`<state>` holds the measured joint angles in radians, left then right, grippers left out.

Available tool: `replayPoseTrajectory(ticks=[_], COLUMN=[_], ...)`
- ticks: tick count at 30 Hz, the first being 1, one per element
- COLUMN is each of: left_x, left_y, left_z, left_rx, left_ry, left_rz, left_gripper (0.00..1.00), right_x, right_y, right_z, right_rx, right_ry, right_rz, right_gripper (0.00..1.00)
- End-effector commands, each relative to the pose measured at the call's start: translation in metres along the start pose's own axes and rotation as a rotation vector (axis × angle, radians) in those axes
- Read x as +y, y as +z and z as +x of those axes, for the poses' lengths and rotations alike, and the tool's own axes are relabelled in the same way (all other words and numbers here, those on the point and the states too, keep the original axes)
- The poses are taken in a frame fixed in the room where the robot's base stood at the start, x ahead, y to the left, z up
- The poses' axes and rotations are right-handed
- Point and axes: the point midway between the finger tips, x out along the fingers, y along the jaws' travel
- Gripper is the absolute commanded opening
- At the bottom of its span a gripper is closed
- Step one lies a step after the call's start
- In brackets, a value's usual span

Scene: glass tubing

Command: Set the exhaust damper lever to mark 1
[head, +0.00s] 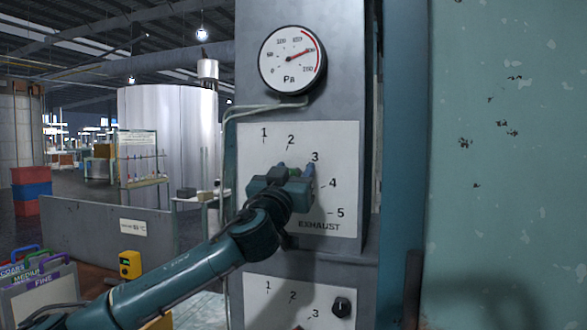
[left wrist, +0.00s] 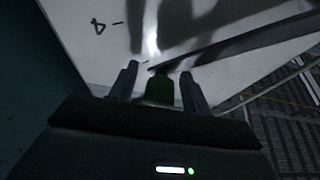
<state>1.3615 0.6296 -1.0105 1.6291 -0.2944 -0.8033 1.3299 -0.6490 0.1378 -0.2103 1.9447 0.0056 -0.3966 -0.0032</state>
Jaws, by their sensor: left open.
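The exhaust plate (head: 340,211) is a white panel with marks 1 to 5 in an arc and the word EXHAUST. My left gripper (head: 296,170) is in front of it, just below and left of mark 3, and hides much of the lever. A green knob (head: 295,173) shows between its fingers. In the left wrist view the green knob (left wrist: 160,89) sits between the two open fingers (left wrist: 158,73), with no clear grip on it. A dark bar (left wrist: 235,45) runs from near the knob to the upper right. My right gripper is not in view.
A pressure gauge (head: 292,60) marked Pa is above the plate. A second marked plate (head: 258,290) with a black knob (head: 342,306) is below. A teal panel (head: 510,150) stands at the right. A low grey wall (head: 85,205) and coloured-handled folders (head: 40,285) are at the left.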

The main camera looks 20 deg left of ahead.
Motion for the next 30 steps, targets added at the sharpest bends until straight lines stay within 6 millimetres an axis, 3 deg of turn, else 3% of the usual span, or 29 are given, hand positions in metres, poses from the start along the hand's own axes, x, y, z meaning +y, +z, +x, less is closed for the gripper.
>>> replayPoseTrajectory(ticks=[6,24,30], left_x=[0.0002,-0.0006,-0.0010], left_y=[0.0004,0.0006,0.0008], left_z=[0.0000,-0.0001,0.0000], left_rx=[0.000,-0.001,-0.001], left_ry=[0.000,-0.002,-0.004], left_rz=[0.000,0.001,0.002], left_gripper=[0.48,0.00,0.00], right_x=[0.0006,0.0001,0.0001], right_y=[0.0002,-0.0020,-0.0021], right_z=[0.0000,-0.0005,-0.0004], right_rx=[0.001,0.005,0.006], right_ry=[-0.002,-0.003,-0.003], right_rz=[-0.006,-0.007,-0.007], right_gripper=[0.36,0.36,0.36])
